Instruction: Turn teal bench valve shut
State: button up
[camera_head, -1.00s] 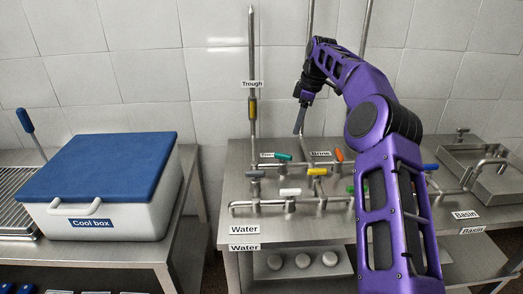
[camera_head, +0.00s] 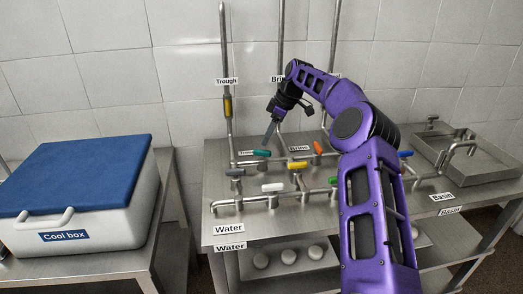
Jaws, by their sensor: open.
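The teal valve handle (camera_head: 262,153) lies at the back left of the steel bench, next to a small label. It looks roughly crosswise in the picture. My gripper (camera_head: 268,138) points down just above and behind the teal handle, with a small apparent gap. The jaws are open and empty, seen nearly edge-on. Whether a finger touches the handle cannot be told.
Upright pipes (camera_head: 226,60) rise behind. A cool box (camera_head: 70,225) stands left, a basin (camera_head: 482,165) right.

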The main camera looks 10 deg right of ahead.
aim_at(260, 150)
jog(key=x, duration=0.5)
jog(key=shift+a+f, duration=0.15)
jog(key=shift+f, duration=0.2)
grip_shut()
